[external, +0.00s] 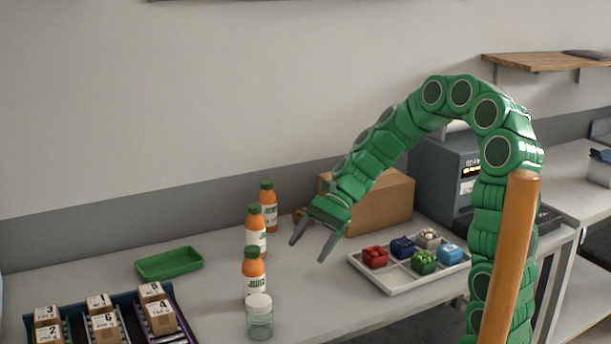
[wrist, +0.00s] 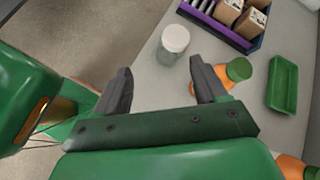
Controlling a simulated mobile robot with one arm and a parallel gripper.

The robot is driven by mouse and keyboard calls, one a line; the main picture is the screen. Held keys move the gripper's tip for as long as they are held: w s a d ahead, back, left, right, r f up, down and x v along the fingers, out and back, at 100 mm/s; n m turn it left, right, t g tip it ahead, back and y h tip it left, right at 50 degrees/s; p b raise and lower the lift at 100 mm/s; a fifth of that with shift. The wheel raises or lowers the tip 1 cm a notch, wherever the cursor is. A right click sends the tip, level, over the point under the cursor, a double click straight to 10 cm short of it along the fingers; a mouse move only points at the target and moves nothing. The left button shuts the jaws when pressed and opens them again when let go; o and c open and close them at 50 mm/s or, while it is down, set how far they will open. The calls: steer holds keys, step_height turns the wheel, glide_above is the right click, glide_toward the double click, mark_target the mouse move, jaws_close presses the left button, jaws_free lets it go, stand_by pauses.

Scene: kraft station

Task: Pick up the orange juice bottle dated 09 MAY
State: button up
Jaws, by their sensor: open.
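Three orange juice bottles with green caps and white labels stand in a row on the table in the external view: a front bottle (external: 254,272), a middle bottle (external: 256,232) and a back bottle (external: 268,208). Their dates are too small to read, so I cannot tell which is dated 09 MAY. My gripper (external: 308,251) is open and empty, pointing down above the table to the right of the bottles. In the wrist view, my gripper (wrist: 161,72) shows one bottle (wrist: 239,70) just right of its right finger, partly hidden by it. Another bottle (wrist: 290,166) is cut off at lower right.
A clear jar (external: 259,317) with a white lid stands before the front bottle. A green tray (external: 169,263) lies left. A rack (external: 128,302) of labelled boxes is front left. A cardboard box (external: 385,203) and a white tray (external: 400,283) of colored blocks are right.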

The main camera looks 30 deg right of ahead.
mark_target(247, 256)
steer(key=w+a+f+m+t+y, duration=0.1)
steer(key=w+a+f+m+y, duration=0.1)
steer(key=w+m, duration=0.3)
steer(key=w+a+f+m+t+y, duration=0.1)
steer(key=w+a+f+m+y, duration=0.15)
steer(key=w, duration=0.45)
steer(key=shift+n+h, duration=0.25)
steer(key=shift+h, duration=0.2)
steer(key=shift+s+a+r+x, duration=0.1)
steer(key=shift+s+r+x, duration=0.1)
steer(key=shift+x, duration=1.1)
steer(key=shift+s+a+r+x, duration=0.1)
steer(key=shift+r+x, duration=0.15)
steer(key=shift+x, duration=1)
steer(key=shift+s+a+r+x, duration=0.1)
steer(key=shift+r+x, duration=0.1)
steer(key=shift+x, duration=1.1)
steer(key=shift+d, duration=0.1)
jaws_close()
